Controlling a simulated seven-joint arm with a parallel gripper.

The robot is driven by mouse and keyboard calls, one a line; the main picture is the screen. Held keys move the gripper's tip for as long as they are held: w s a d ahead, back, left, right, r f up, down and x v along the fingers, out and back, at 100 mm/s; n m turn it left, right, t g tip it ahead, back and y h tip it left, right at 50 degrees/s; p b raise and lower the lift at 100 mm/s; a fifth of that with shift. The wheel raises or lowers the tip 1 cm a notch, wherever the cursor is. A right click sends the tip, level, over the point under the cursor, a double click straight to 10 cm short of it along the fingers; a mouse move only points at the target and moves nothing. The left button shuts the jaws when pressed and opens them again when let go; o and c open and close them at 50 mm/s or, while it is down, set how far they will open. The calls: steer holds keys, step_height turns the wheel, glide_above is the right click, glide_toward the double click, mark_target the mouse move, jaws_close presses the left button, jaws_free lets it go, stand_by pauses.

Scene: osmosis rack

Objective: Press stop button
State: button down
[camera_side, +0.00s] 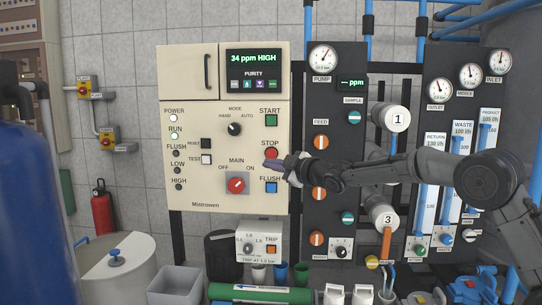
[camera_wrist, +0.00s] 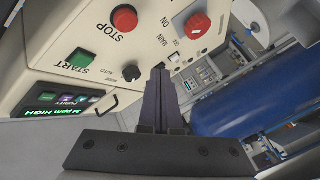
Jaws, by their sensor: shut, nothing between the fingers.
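The red stop button (camera_side: 271,153) sits on the cream control panel under the label STOP, between the green START button (camera_side: 271,121) and the blue FLUSH button (camera_side: 271,187). My gripper (camera_side: 270,164) is shut and empty, its tips pointing left at the panel, just below the stop button in the side view. They cover part of its lower edge there. In the wrist view the stop button (camera_wrist: 124,18) stands out from the panel, apart from the dark shut fingers (camera_wrist: 158,70). Whether the tips touch the panel is unclear.
The red MAIN switch (camera_side: 236,185) is left of the FLUSH button; it also shows in the wrist view (camera_wrist: 197,25). The black MODE knob (camera_side: 234,129) is at upper left. The RUN lamp (camera_side: 174,136) glows green. A dark gauge rack (camera_side: 334,190) stands right of the panel.

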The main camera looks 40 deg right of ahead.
mark_target(266, 155)
steer(key=w+d, duration=0.5)
stand_by(2.2)
steer(key=shift+w+d, duration=0.25)
steer(key=shift+d, duration=0.1)
steer(key=shift+w+d, duration=0.3)
stand_by(0.9)
steer(key=shift+s+a, duration=0.6)
steer(key=shift+a, duration=0.05)
stand_by(0.4)
steer(key=shift+s+a, duration=1.8)
